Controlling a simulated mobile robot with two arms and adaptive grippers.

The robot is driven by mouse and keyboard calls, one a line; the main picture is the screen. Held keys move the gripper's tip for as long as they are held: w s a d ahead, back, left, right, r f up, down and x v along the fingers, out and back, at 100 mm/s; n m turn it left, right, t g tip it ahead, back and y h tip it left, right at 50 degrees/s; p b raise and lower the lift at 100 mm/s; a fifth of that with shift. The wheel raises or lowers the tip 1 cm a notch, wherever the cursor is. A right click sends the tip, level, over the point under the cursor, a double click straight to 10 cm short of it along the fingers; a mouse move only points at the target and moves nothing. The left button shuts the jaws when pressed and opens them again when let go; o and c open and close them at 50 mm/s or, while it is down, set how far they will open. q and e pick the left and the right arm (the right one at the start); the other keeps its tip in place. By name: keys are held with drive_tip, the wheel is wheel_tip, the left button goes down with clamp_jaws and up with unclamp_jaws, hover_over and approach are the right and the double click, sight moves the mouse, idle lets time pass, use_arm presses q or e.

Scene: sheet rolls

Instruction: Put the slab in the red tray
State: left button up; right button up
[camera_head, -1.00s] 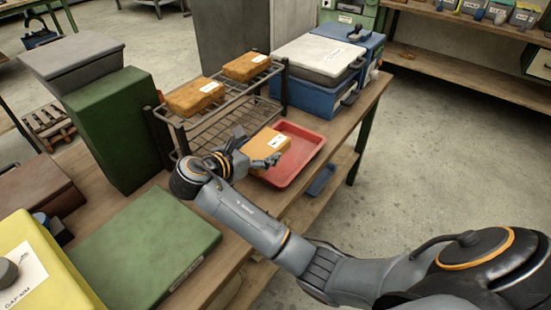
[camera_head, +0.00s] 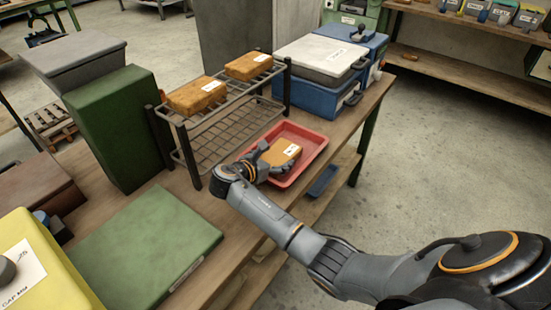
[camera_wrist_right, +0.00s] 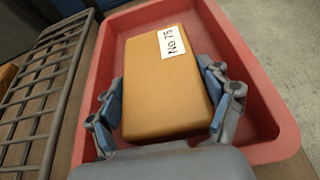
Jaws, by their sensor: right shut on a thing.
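An orange-brown slab (camera_head: 279,153) with a white label is in my right gripper (camera_head: 268,161). In the right wrist view the slab (camera_wrist_right: 165,85) reads "NO 75", and the blue-padded fingers of the gripper (camera_wrist_right: 163,105) sit on both of its sides. The red tray (camera_head: 312,155) lies on the bench, and its rim (camera_wrist_right: 255,75) surrounds the slab in the right wrist view. The slab is over or inside the tray; I cannot tell whether it touches the floor of the tray. My left gripper is not in view.
A wire rack (camera_head: 225,130) stands left of the tray, with two similar slabs (camera_head: 197,96) (camera_head: 248,66) on its top shelf. Blue cases (camera_head: 311,93) stand behind the tray. A green box (camera_head: 118,130) and a flat green case (camera_head: 145,245) are at the left.

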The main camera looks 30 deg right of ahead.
drive_tip(key=shift+r, duration=0.1)
drive_tip(key=o, duration=1.5)
drive_tip(key=shift+a, duration=0.1)
drive_tip(key=v, duration=1.2)
